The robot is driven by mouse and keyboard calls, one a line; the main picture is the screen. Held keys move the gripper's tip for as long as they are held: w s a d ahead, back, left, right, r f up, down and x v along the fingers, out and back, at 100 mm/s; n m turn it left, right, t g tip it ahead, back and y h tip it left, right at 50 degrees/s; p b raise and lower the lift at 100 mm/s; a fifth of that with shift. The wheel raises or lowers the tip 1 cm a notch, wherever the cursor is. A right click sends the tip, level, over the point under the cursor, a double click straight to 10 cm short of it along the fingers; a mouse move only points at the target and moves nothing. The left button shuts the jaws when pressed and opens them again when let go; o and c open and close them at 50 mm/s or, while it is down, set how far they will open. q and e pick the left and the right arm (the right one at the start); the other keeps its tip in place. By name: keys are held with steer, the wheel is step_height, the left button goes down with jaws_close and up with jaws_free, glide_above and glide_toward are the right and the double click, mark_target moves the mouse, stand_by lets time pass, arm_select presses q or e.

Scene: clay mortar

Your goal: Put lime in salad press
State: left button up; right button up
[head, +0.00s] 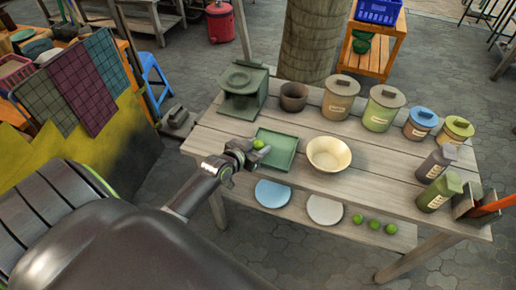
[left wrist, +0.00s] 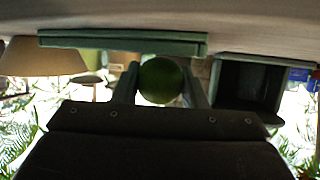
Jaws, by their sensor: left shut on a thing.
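A green lime (head: 258,144) is held between the fingers of my left gripper (head: 258,152), just over the left part of a green square tray (head: 289,146). In the left wrist view the lime (left wrist: 161,80) sits between the two fingers. The image there appears upside down, with the tray (left wrist: 120,43) close by. No object is labelled as a salad press; a dark brown clay pot (head: 293,97), mortar-like, stands behind the tray, apart from the gripper. My right gripper is not in view.
A green stove-like box (head: 242,103) stands left of the pot. A cream bowl (head: 329,155) is right of the tray. Lidded jars (head: 382,108) line the back right. Three limes (head: 374,224) and two plates (head: 272,194) lie on the lower shelf.

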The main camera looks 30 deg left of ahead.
arm_select(q)
step_height(320, 180, up, 9)
steer(key=shift+f+p, duration=0.2)
steer(key=shift+p, duration=0.15)
steer(key=shift+d+r, duration=0.1)
steer(key=shift+r, duration=0.1)
steer(key=s+d+r+m+g+h, duration=0.2)
steer(key=s+d+r+m+h, duration=0.3)
steer(key=s+d+r, duration=0.75)
steer(key=n+t+y, duration=0.2)
steer(key=n+y, duration=0.3)
glide_above(258, 143)
step_height(258, 143, down, 13)
steer(key=shift+a+r, duration=0.1)
